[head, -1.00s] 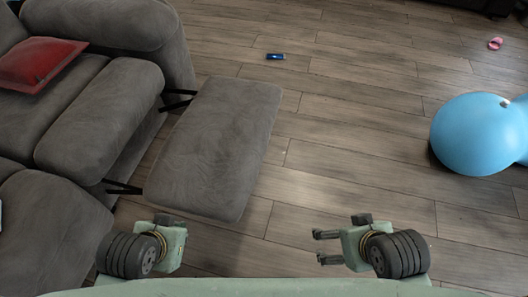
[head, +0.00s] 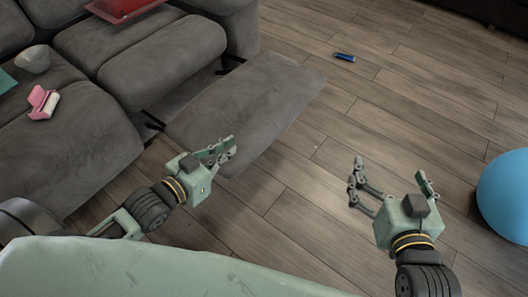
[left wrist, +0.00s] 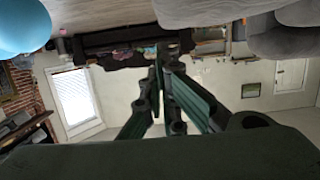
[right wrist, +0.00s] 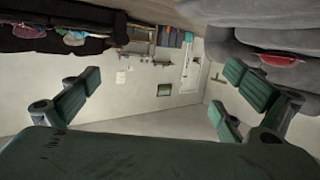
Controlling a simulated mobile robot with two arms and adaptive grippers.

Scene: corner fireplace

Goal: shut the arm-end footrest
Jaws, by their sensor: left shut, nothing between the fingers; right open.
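The arm-end footrest (head: 270,92) is a grey padded panel standing out from the front of the grey sofa (head: 165,60) on dark metal links. In the head view my left gripper (head: 228,148) is shut and empty, and its fingers overlap the near edge of the footrest; I cannot tell whether they touch it. In the left wrist view the shut fingers (left wrist: 165,75) show, with grey upholstery at the upper right. My right gripper (head: 392,182) is open and empty over bare floor, right of the footrest. Its spread fingers also show in the right wrist view (right wrist: 158,90).
A blue ball (head: 506,195) lies on the floor at the right. A small blue object (head: 345,57) lies beyond the footrest. The floor between is clear.

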